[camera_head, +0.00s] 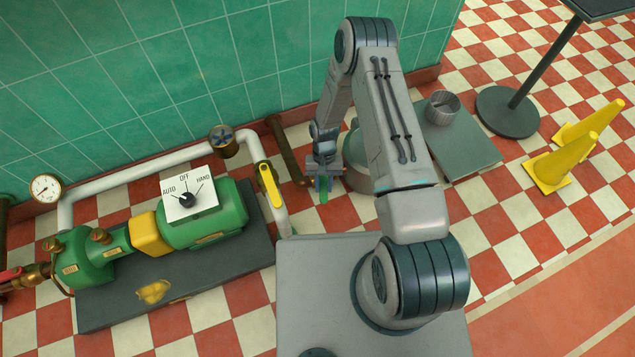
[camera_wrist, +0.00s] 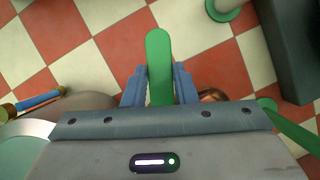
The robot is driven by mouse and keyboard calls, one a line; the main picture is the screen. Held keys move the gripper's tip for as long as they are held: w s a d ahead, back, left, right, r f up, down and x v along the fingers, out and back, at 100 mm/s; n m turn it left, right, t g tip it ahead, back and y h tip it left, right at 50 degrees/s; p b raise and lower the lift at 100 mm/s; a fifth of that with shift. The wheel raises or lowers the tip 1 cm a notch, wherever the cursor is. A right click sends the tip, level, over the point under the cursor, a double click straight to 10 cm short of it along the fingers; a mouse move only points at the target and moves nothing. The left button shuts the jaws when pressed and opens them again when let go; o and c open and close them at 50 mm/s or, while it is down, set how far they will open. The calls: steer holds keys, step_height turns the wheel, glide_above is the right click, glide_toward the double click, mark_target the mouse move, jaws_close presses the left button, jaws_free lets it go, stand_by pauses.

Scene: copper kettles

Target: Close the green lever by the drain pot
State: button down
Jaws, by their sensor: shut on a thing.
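The green lever (camera_head: 323,195) shows just below my gripper (camera_head: 323,174) in the head view, near the wall. In the wrist view the lever (camera_wrist: 159,55) is a long green bar with a rounded end. It runs between the two blue-grey fingers of my gripper (camera_wrist: 159,88), which are shut on it. Its pivot is hidden behind the gripper body. A rounded greenish vessel (camera_head: 350,146) stands partly behind my arm; I cannot tell whether it is the drain pot. A grey ribbed pot (camera_head: 442,106) stands to the right on a slab.
A green pump (camera_head: 205,220) with a yellow-handled valve (camera_head: 270,186) and an AUTO/OFF/HAND switch (camera_head: 186,199) stands left. A brown pipe (camera_head: 287,150) is close left of my gripper. A blue handle (camera_wrist: 38,102) shows in the wrist view. Yellow cones (camera_head: 555,170) stand right.

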steer(key=shift+w+d+n+h, duration=0.1)
steer(key=shift+d+n+h, duration=0.35)
steer(key=shift+d+n, duration=0.5)
steer(key=shift+w+d+n+h, duration=0.1)
steer(key=shift+d+n+h, duration=0.4)
steer(key=shift+n, duration=0.85)
steer(key=shift+d, duration=0.15)
steer(key=c, duration=1.2)
jaws_free()
steer(key=shift+o, duration=0.2)
steer(key=shift+r, duration=0.1)
steer(key=p+v, duration=0.4)
steer(key=v, duration=0.9)
steer(key=shift+r+p, duration=0.3)
steer(key=shift+r, duration=0.1)
